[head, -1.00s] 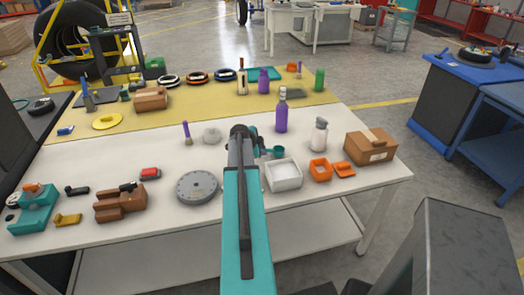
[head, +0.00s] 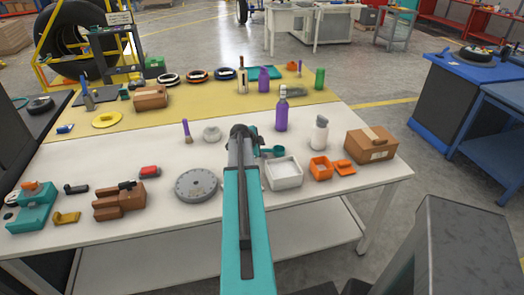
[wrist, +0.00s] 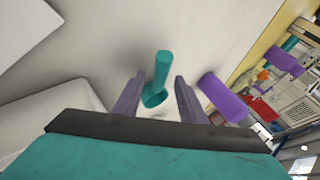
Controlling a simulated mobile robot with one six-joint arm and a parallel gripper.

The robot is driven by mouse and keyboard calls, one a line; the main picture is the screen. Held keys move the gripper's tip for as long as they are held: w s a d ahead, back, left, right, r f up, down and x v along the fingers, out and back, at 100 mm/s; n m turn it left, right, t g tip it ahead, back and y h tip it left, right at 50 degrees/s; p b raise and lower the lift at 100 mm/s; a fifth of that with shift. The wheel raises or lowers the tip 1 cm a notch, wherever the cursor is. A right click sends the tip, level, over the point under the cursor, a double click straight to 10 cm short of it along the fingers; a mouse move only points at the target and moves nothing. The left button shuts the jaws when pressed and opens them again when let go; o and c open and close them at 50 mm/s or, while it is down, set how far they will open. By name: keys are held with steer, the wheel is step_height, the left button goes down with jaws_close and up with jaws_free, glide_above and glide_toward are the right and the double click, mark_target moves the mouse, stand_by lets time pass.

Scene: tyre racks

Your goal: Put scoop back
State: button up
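The teal scoop (head: 276,150) is just behind the white square bin (head: 298,181) on the white table, partly hidden by my arm in the head view. In the wrist view the scoop (wrist: 160,70) lies between the two purple fingers of my gripper (wrist: 157,78), its handle pointing up the picture. Gaps show on both sides of it, so the fingers are open. I cannot tell how far the fingertips are above the table. A pale box-like shape, likely the bin (wrist: 50,112), shows at the lower left of the wrist view.
A purple bottle (head: 281,112) stands close behind the scoop, and a white bottle (head: 319,136) to the right. An orange container (head: 320,168) and a cardboard box (head: 371,145) are right of the bin. A grey disc (head: 196,186) lies left of my arm.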

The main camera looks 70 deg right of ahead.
steer(key=shift+a, duration=0.15)
steer(key=s+b+v, duration=0.1)
steer(key=b+v, duration=0.2)
steer(key=v, duration=1)
steer(key=shift+w+r, duration=0.3)
steer(key=shift+w, duration=0.25)
steer(key=shift+a, duration=0.15)
